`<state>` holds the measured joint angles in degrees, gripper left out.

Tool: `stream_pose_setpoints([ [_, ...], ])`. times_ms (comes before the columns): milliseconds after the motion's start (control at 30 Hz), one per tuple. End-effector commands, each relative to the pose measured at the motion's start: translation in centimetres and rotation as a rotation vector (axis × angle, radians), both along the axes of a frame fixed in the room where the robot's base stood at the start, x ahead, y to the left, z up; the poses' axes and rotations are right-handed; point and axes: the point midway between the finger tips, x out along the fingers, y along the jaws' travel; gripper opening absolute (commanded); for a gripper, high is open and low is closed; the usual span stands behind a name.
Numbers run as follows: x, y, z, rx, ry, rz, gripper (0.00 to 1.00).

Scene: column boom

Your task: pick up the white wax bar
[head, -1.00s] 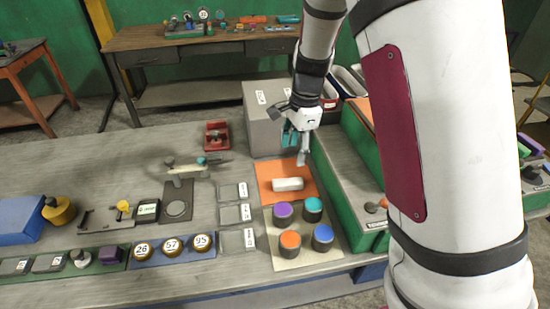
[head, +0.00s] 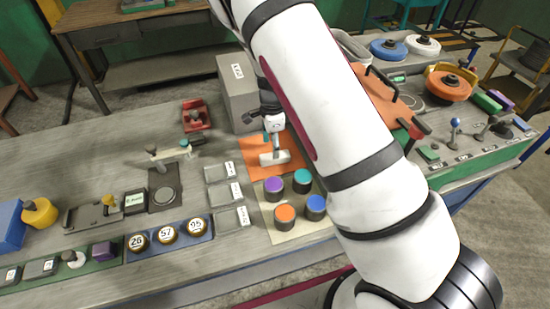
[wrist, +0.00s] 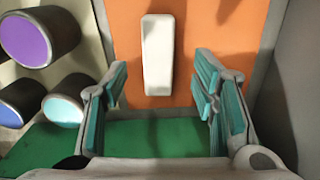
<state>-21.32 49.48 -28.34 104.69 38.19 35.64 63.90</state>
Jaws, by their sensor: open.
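The white wax bar (head: 268,159) lies flat on an orange mat (head: 257,144) on the workbench in the head view. In the wrist view the bar (wrist: 158,54) stands lengthwise in the picture, above and between the two teal-padded fingers. My gripper (head: 271,147) is above the mat, close to the bar, and hides part of it in the head view. In the wrist view my gripper (wrist: 162,95) is open, with nothing between its fingers. I cannot tell the exact height of the fingers over the bar.
A pale board with purple (head: 273,186), teal (head: 302,177), orange (head: 284,212) and blue (head: 316,204) capped cylinders adjoins the mat. A grey box (head: 237,85) stands behind it. Labelled grey plates (head: 222,194) lie to the left. A red holder (head: 196,115) sits farther back.

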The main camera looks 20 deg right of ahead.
Motion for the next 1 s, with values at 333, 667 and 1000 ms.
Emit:
stream_pose_setpoints([
  [333,-0.4,-0.6,-3.7,0.0,0.004,0.001,0.53],
  [667,-0.2,-0.5,-5.3,0.001,0.0,0.001,0.53],
  [1000,-0.2,-0.5,-5.3,0.001,0.001,0.001,0.02],
])
